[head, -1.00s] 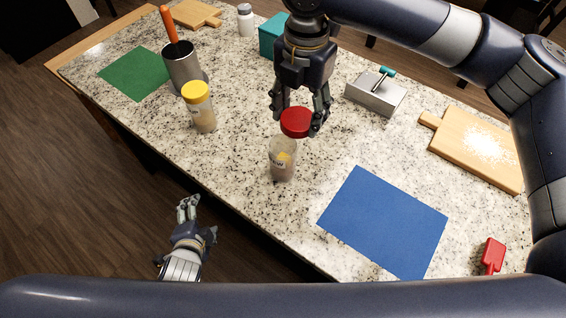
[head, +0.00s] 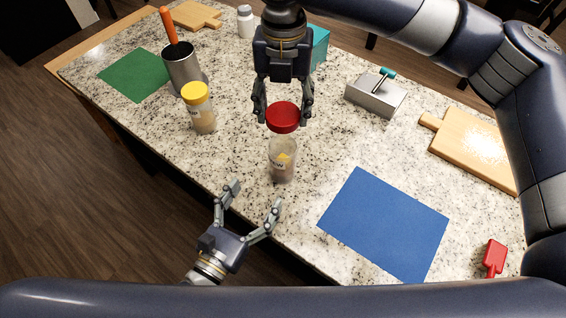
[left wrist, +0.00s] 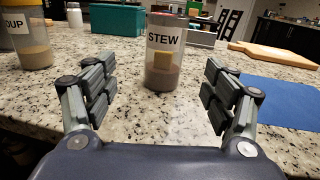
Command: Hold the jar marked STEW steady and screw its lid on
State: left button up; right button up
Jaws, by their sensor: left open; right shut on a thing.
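The STEW jar (head: 283,163) stands upright on the speckled counter, clear-walled with brownish contents; its label faces me in the left wrist view (left wrist: 164,58). My right gripper (head: 283,112) is shut on the red lid (head: 284,116) and holds it above the jar's mouth. In the head view I cannot tell whether lid and jar touch. My left gripper (head: 255,195) is open and empty at the counter's near edge. In the left wrist view its fingers (left wrist: 160,97) are spread, with the jar beyond and between them.
A yellow-lidded jar (head: 199,108) stands left, marked "OUP" where visible, near a metal pot (head: 183,70) with an orange-handled tool. A blue mat (head: 385,225) lies right. A metal box (head: 377,97) and cutting board (head: 475,145) are farther right. Counter around the STEW jar is clear.

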aim_at(276, 169)
pick_arm(q)
jog(key=shift+s+d+f+m, duration=0.1)
jog(key=shift+s+d+m, duration=0.05)
jog(key=shift+d+m, duration=0.2)
jog(key=shift+a, duration=0.1)
jog(key=x, duration=1.2)
jog(key=c, duration=1.6)
pick_arm(e)
jog(key=shift+f, duration=2.5)
jog(key=shift+f, duration=0.9)
